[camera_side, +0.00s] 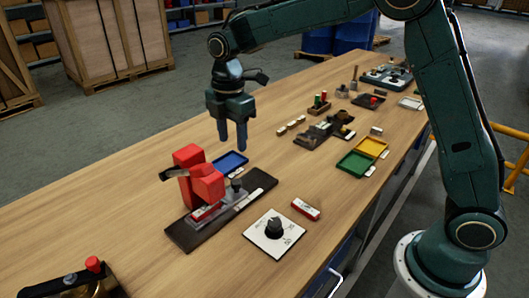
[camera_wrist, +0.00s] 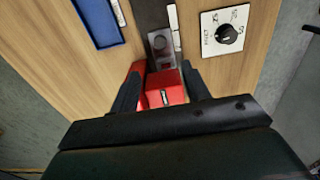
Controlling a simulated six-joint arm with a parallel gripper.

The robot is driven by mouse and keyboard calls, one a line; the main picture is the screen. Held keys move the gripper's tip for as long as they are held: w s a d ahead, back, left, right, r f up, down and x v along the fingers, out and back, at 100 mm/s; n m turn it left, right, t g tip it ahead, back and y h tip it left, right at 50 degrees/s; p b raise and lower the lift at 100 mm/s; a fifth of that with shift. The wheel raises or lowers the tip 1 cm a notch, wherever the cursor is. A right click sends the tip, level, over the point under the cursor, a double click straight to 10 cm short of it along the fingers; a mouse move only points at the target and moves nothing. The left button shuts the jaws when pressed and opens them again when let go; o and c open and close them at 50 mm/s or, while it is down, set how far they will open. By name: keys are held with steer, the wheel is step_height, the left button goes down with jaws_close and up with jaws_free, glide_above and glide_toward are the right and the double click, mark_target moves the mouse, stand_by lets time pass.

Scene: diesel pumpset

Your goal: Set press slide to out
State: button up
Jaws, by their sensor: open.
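The red press (camera_side: 190,172) stands on a long dark base (camera_side: 262,182) at the near left of the bench. A grey slide (camera_side: 234,197) with a dark knob lies along the base to the right of the press head. In the wrist view the red press (camera_wrist: 165,88) is between my fingers in the picture, and the grey slide (camera_wrist: 161,50) is just beyond it. My gripper (camera_side: 232,144) is open and empty, pointing down above and behind the press, apart from it. In the wrist view my gripper (camera_wrist: 161,85) partly hides the press.
A blue tray (camera_side: 229,164) lies behind the press. A white dial plate (camera_side: 290,232) and a red-and-white block (camera_side: 306,209) are to its right. Green (camera_side: 355,163) and yellow (camera_side: 371,147) trays and several fixtures stand farther along the bench.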

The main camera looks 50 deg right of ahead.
mark_target(236, 181)
step_height(236, 181, down, 12)
steer(key=shift+f, duration=0.25)
stand_by(0.4)
steer(key=shift+c, duration=0.2)
jaws_close()
